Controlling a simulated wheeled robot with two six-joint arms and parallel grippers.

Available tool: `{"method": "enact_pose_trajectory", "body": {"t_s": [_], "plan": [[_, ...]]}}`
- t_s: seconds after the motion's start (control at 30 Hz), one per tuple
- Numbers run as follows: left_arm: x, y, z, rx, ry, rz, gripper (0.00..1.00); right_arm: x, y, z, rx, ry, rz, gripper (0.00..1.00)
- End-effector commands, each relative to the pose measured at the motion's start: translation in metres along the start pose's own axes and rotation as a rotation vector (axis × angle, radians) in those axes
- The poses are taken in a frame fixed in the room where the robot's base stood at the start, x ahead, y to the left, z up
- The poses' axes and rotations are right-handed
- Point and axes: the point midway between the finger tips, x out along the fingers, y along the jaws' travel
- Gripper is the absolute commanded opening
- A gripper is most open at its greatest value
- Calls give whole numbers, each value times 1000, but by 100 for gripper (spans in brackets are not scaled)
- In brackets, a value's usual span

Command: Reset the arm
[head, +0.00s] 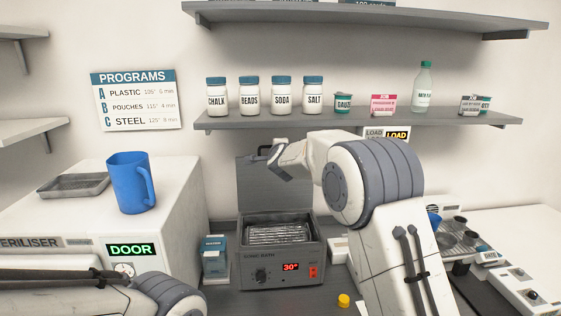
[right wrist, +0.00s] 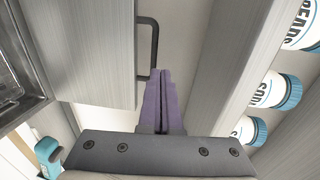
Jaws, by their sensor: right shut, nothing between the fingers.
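My right arm reaches in from the lower right of the head view. Its gripper (head: 279,169) is in front of the raised lid of the sonic bath, close to the lid's dark handle (head: 263,152). In the right wrist view the two purple-grey fingers (right wrist: 159,78) are together with nothing between them. The handle (right wrist: 153,45) stands just beyond their tips; whether they touch it I cannot tell. My left arm lies low at the left of the head view, its gripper out of sight.
A steriliser with a blue jug (head: 130,183) is at left. A shelf (head: 360,121) of jars runs above my right arm. A yellow cap (head: 343,300) lies on the counter.

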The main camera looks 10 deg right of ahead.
Motion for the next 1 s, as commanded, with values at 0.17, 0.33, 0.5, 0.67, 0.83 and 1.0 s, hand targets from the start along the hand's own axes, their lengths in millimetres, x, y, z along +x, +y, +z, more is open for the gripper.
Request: {"method": "enact_pose_trajectory", "body": {"t_s": [0.17,0.33,0.5,0.67,0.83,1.0], "plan": [[16,-1,1,1,1,0,0,-34,-4,4,1,-5,-4,0],[20,-1,1,1,1,0,0,-53,-7,3,1,-4,-2,0],[20,-2,1,1,1,0,0,-68,-2,16,-44,-45,23,0],[20,-2,1,1,1,0,0,-117,33,74,-271,-246,136,0],[20,-2,1,1,1,0,0,-211,102,133,-641,-563,285,0],[20,-2,1,1,1,0,0,-318,176,146,-1012,-879,404,0]]}}
